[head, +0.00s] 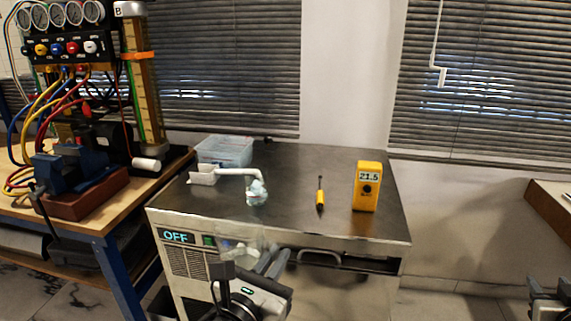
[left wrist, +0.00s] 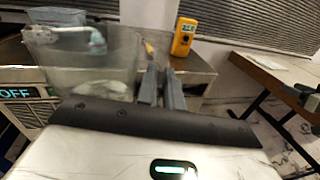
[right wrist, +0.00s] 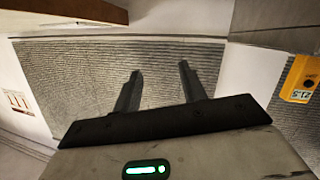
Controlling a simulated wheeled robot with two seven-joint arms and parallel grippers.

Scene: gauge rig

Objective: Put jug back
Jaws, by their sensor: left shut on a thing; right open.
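A clear, see-through jug (left wrist: 70,65) fills the left of the left wrist view. In the head view the jug (head: 236,246) shows faintly in front of the cart's front panel, below the worktop edge. My left gripper (head: 270,264) is shut on the jug at its right side. Its two fingers (left wrist: 161,85) are close together beside the jug wall; the part between them is hard to make out. My right gripper (head: 550,290) is at the bottom right of the head view. Its fingers (right wrist: 160,85) are apart and empty.
The metal worktop (head: 290,175) carries a clear tub (head: 226,151), a white angled pipe (head: 235,172) with a glassy piece (head: 257,193), a yellow screwdriver (head: 320,197) and a yellow meter (head: 367,187) reading 21.5. A display (head: 175,237) reads OFF. A gauge bench (head: 75,200) stands left.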

